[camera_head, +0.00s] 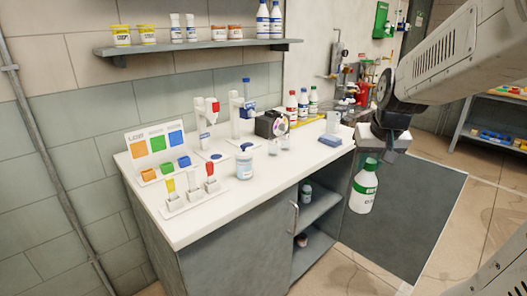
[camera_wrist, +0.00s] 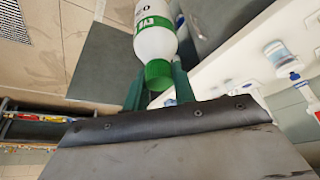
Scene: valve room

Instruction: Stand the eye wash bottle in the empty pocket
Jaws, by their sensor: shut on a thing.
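The eye wash bottle (camera_head: 363,190) is white with a green label and a green cap. It hangs upright below my gripper (camera_head: 373,155), in front of the right end of the counter. In the wrist view the bottle (camera_wrist: 155,42) shows its label lettering, and the green cap end is between the fingers of my gripper (camera_wrist: 158,85). My gripper is shut on the bottle near its cap. A green wall unit (camera_head: 380,20) is on the far wall at the upper right. I cannot make out the empty pocket clearly.
The white counter (camera_head: 255,195) carries sample holders, a jar (camera_head: 244,168), dispensers and several bottles. A shelf (camera_head: 195,46) with containers is above. A dark floor mat (camera_head: 400,215) lies right of the cabinet, with open floor around it. A rack (camera_head: 490,120) stands at the far right.

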